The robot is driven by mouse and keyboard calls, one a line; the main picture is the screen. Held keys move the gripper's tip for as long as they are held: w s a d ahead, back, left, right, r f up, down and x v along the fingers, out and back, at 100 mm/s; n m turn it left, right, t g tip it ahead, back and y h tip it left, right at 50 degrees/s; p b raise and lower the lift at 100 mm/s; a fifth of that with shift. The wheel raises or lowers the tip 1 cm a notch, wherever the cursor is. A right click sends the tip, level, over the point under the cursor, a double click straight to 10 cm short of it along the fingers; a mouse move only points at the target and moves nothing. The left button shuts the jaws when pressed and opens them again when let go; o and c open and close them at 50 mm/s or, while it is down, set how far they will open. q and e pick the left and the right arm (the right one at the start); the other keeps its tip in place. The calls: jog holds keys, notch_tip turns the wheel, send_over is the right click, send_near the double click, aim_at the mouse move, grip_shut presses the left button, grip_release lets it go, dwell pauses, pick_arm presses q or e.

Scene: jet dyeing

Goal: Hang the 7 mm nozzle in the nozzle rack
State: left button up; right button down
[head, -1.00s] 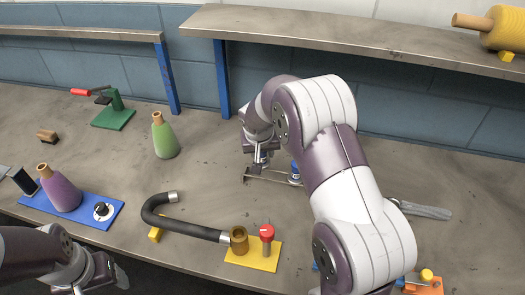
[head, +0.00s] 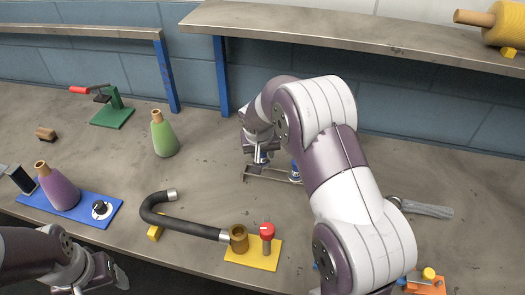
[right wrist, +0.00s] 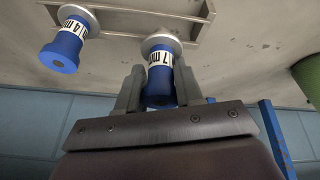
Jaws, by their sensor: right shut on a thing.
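The 7 mm nozzle (right wrist: 160,72), blue with a white label and a pale metal flange, is between the fingers of my right gripper (right wrist: 160,92), which is shut on it. Its flange is at the nozzle rack (right wrist: 125,10), a flat metal bracket; I cannot tell whether it is fully seated. A blue 14 mm nozzle (right wrist: 70,38) is at the rack beside it. In the head view my right gripper (head: 261,158) is at the left part of the rack (head: 268,179), partly hidden by my arm. My left gripper (head: 108,276) is low at the left, its jaw opening unclear.
A black hose (head: 160,215) and a yellow base (head: 253,254) with a brass fitting and red-topped pin lie in front. A green cone (head: 164,138), purple cone (head: 60,190) and green clamp (head: 112,115) stand left. A raised shelf (head: 330,38) runs behind.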

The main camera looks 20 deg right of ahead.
aim_at(262, 159)
jog(key=shift+f+b, duration=1.3)
jog(key=shift+f, duration=0.25)
jog(key=c, duration=0.7)
grip_release()
jog(key=shift+o, duration=0.2)
jog(key=v, duration=1.2)
jog(key=shift+r, duration=0.35)
jog(key=shift+a, duration=0.1)
jog(key=s+a+n+g+y+p, duration=0.1)
jog(key=s+p, duration=0.3)
jog(key=s, duration=0.5)
jog(key=s+a+f+n+g+y+p, duration=0.1)
jog(key=s+a+n+p, duration=0.1)
jog(key=s, duration=0.8)
jog(key=shift+a+n+p, duration=0.4)
jog(key=shift+a+p, duration=0.4)
jog(key=shift+p, duration=0.25)
